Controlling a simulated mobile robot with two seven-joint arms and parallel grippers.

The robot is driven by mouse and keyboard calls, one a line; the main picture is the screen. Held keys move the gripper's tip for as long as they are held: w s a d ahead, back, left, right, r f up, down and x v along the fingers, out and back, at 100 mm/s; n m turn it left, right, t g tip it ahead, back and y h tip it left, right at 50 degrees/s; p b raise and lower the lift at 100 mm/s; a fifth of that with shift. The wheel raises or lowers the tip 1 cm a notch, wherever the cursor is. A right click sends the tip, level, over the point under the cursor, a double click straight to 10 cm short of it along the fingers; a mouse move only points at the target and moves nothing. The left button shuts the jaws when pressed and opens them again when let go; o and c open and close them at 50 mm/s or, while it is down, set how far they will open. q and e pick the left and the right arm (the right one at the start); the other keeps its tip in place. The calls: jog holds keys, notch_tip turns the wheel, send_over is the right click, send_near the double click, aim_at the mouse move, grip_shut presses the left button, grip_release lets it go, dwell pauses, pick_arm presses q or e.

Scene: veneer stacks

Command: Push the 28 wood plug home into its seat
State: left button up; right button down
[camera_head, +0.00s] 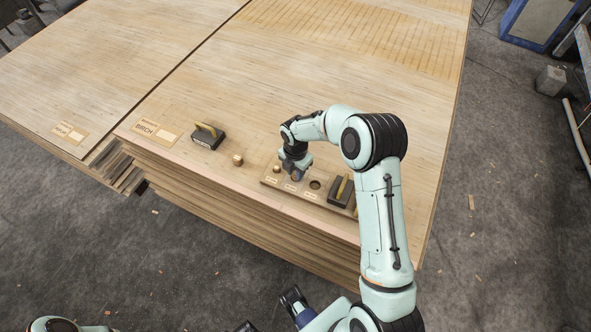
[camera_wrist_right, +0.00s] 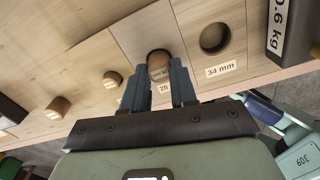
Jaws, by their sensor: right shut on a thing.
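The 28 wood plug (camera_wrist_right: 159,72) stands at its seat in the seat board (camera_head: 320,203), above a label reading 28. A dark part of the seat shows around its far side; how deep it sits I cannot tell. My right gripper (camera_head: 296,176) comes down over the board and is shut on this plug; its blue fingers (camera_wrist_right: 157,88) lie on both sides of it in the right wrist view. In the head view the gripper hides most of the plug.
Right of the plug is the empty 34 mm hole (camera_wrist_right: 214,38), then a dark weight block (camera_head: 340,190) with a yellow handle. A smaller plug (camera_wrist_right: 113,78) stands left on the board. A loose plug (camera_head: 238,160) and another block (camera_head: 207,136) stand farther left.

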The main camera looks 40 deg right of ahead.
jog(key=shift+f+b, duration=0.4)
jog(key=shift+f, duration=0.3)
jog(key=c, duration=0.8)
grip_release()
notch_tip(320, 180, up, 14)
jog(key=p, duration=0.1)
jog(key=shift+f, duration=0.2)
